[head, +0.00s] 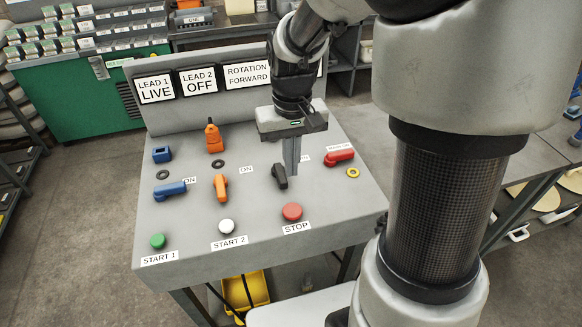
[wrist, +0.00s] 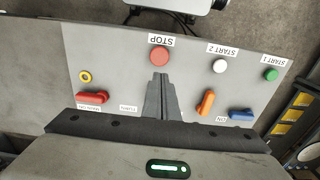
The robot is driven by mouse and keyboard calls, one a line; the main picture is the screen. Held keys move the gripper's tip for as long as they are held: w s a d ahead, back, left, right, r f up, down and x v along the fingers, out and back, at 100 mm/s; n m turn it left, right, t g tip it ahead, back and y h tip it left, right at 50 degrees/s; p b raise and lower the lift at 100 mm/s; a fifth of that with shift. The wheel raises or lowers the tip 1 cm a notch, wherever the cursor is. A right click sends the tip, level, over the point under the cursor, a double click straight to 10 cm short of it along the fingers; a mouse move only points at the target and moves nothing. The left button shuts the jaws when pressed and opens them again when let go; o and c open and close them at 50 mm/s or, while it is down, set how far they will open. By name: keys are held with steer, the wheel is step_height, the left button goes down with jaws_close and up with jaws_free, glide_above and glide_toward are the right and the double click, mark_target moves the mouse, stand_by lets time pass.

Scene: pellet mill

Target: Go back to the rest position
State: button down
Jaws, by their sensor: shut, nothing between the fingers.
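My gripper (head: 291,172) is shut and empty above the grey control panel (head: 180,221), close to a black rotary handle (head: 280,176). In the wrist view its closed fingers (wrist: 160,80) point toward the red STOP button (wrist: 159,56) and hide the black handle. I cannot tell whether the fingers touch the handle. The panel also has a blue handle (head: 170,190), an orange handle (head: 221,187) and a red handle (head: 340,157). The signs read LEAD 1 LIVE (head: 155,88), LEAD 2 OFF (head: 199,80) and ROTATION FORWARD (head: 248,74).
A green START 1 button (head: 157,241) and a white START 2 button (head: 226,226) sit on the panel's front part. A green cabinet (head: 75,104) stands at the back left. A grey table (head: 511,160) is at right. Open floor (head: 75,235) lies left of the panel.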

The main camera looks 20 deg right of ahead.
stand_by(0.3)
steer(key=s+r+t+p, duration=0.3)
steer(key=s+r+t, duration=0.2)
steer(key=s+r, duration=0.8)
steer(key=shift+s+r, duration=0.35)
steer(key=shift+r, duration=1.45)
stand_by(4.6)
